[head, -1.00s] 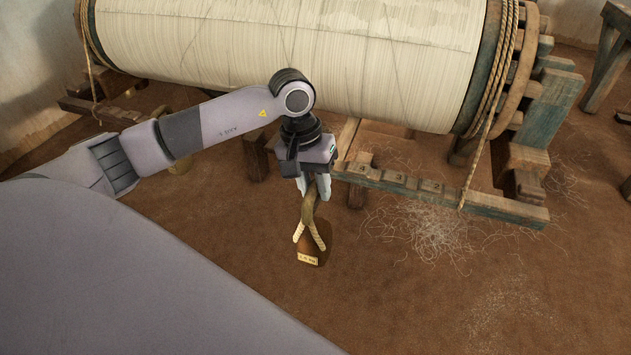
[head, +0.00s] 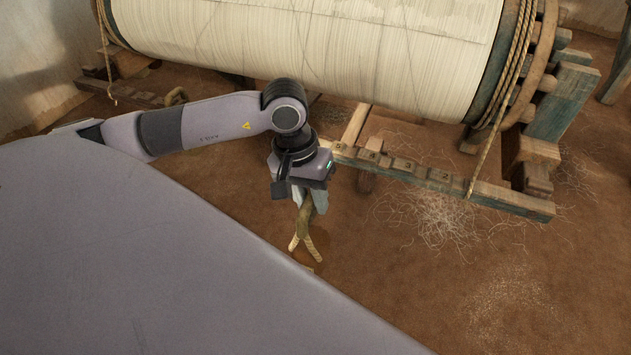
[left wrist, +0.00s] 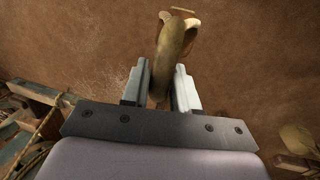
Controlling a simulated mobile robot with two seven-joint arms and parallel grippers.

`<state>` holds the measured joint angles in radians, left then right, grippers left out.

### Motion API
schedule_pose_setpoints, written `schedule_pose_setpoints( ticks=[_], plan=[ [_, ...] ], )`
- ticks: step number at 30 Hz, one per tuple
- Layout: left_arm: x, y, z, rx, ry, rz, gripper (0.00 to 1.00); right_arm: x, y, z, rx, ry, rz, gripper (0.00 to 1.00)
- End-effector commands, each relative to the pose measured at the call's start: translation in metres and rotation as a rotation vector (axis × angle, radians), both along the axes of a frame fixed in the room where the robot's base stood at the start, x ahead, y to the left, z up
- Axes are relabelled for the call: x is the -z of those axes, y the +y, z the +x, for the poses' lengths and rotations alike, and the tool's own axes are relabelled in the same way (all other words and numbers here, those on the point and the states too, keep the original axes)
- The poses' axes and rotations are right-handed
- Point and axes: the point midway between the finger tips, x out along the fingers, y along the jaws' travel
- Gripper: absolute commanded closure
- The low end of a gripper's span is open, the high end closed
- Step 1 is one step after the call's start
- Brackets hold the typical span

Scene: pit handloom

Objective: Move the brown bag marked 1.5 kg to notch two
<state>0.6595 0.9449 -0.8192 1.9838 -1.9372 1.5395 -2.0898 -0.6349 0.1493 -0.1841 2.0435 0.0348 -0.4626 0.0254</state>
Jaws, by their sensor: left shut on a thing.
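My left gripper (head: 308,206) is shut on the thick olive-brown hook (head: 305,218) of a brown bag (head: 307,255). The bag hangs below on two pale rope strands. My own body's edge hides its lower part and its tag. In the left wrist view the hook (left wrist: 174,50) stands between the two fingers (left wrist: 160,88), with part of the bag beyond it. The notched wooden bar (head: 490,194) is to the right of the gripper, with numbered blocks along its top. The mark 2 (head: 445,175) is toward its right end. My right gripper is not in view.
The large warp beam (head: 310,45) with pale threads spans the back, above the bar. A rope (head: 480,158) hangs down across the bar's right part. Loose thread (head: 440,215) lies on the floor. Another bag (left wrist: 297,138) shows at right in the left wrist view.

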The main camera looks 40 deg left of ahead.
Motion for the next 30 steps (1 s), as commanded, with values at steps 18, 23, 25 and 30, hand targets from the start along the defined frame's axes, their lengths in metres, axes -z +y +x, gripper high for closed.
schedule_pose_setpoints(
  ticks=[18, 23, 25, 30],
  plan=[
    [-0.007, -0.011, -0.043, 0.002, -0.006, -0.002, 1.0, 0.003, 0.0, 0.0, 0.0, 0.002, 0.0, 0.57],
    [-0.007, -0.013, -0.053, 0.001, -0.006, -0.002, 1.0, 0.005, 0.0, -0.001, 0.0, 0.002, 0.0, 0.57],
    [-0.008, -0.014, -0.057, 0.002, -0.006, -0.002, 1.0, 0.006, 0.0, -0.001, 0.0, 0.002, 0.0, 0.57],
    [-0.009, -0.016, -0.064, 0.001, -0.006, -0.003, 1.0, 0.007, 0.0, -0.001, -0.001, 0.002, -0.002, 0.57]
  ],
)
